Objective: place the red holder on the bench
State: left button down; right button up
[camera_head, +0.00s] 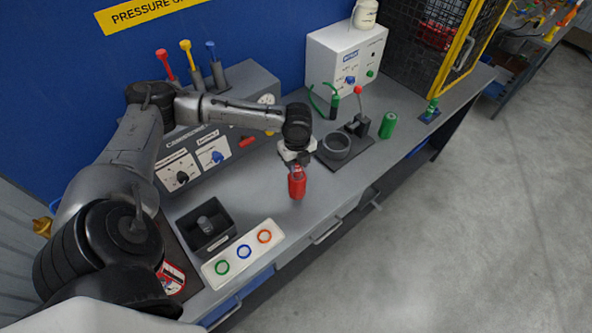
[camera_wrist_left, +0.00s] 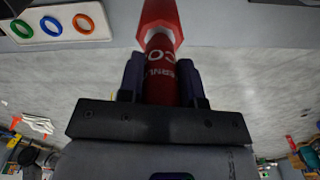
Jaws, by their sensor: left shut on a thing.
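The red holder (camera_head: 297,183) is a red cylinder with pale lettering, in the grip of my left gripper (camera_head: 296,163). In the left wrist view my left gripper (camera_wrist_left: 161,88) has its two dark fingers on either side of the holder (camera_wrist_left: 161,55), whose far end has a wider red collar. In the head view it hangs roughly upright in front of the grey bench (camera_head: 340,196). I cannot tell whether its lower end touches the bench. My right gripper is not in view.
A white plate with green, blue and orange rings (camera_head: 227,274) and a black box (camera_head: 190,220) lie at left. A dark base with a grey cup (camera_head: 337,146) and a green cylinder (camera_head: 388,125) stand at right. Control boxes (camera_head: 340,62) line the back.

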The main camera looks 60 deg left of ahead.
pick_arm(q)
jog(key=shift+s+f, duration=0.1)
jog(key=shift+f, duration=1.95)
jog(key=c, duration=1.2)
grip_release()
jog(key=shift+f, duration=0.15)
jog(key=o, duration=0.4)
notch_tip(320, 180, up, 12)
jog(key=shift+r, duration=0.15)
